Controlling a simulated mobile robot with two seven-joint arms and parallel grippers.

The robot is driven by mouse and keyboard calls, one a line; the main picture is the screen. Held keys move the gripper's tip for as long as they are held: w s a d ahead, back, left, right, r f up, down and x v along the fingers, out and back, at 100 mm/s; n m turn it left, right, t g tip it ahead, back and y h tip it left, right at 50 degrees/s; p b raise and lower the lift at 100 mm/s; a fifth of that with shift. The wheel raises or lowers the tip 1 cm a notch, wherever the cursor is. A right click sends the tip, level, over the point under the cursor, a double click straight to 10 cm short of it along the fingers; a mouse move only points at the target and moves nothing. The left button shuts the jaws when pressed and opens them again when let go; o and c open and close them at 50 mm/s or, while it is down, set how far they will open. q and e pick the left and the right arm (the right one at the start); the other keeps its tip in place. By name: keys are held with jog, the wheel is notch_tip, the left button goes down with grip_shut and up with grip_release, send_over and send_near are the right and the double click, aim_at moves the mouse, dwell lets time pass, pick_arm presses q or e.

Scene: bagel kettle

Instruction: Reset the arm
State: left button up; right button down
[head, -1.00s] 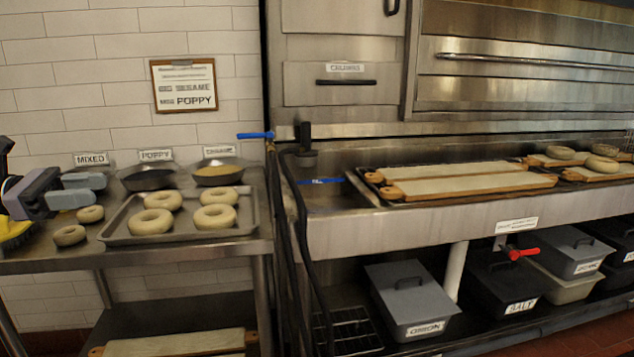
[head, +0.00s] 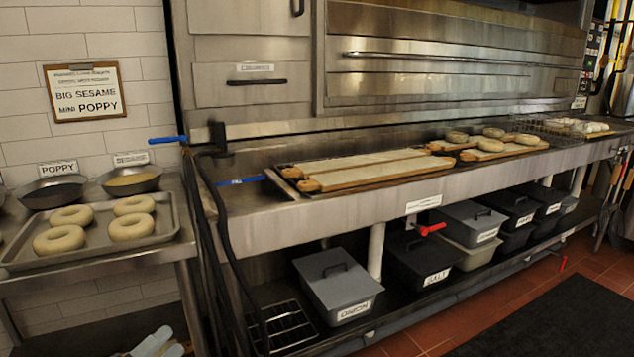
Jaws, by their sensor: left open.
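My left gripper (head: 168,342) shows only by its pale fingers at the bottom edge of the head view, left of centre. It is open, and I see nothing between the fingers. It appears low in the picture, below the tray with the bagels; the rest of the arm is out of the picture. My right gripper is not in view.
A metal tray (head: 160,240) with several bagels (head: 130,227) lies on the left table, with bowls of toppings (head: 130,181) behind. A black hose (head: 213,215) hangs beside it. Boards (head: 380,176) lie on the counter; lidded bins (head: 338,285) stand below. Red floor (head: 405,332) is open at right.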

pick_arm(q)
jog(key=s+d+f+n+g+y, duration=0.3)
jog(key=s+d+f+n+g, duration=0.15)
jog(key=s+f+n, duration=0.45)
jog(key=s+d+f+n+g+y, duration=0.35)
jog(key=s+d+f+n, duration=0.25)
jog(key=s+n, duration=0.55)
notch_tip(320, 180, up, 11)
jog(key=s+a+p, duration=0.1)
jog(key=p, duration=1.2)
jog(key=shift+s+f+t+y+p, duration=0.2)
jog(key=shift+s+t+y+p, duration=0.05)
jog(key=shift+t+y+p, duration=0.15)
jog(key=shift+a+m, duration=0.1)
jog(key=shift+m, duration=0.15)
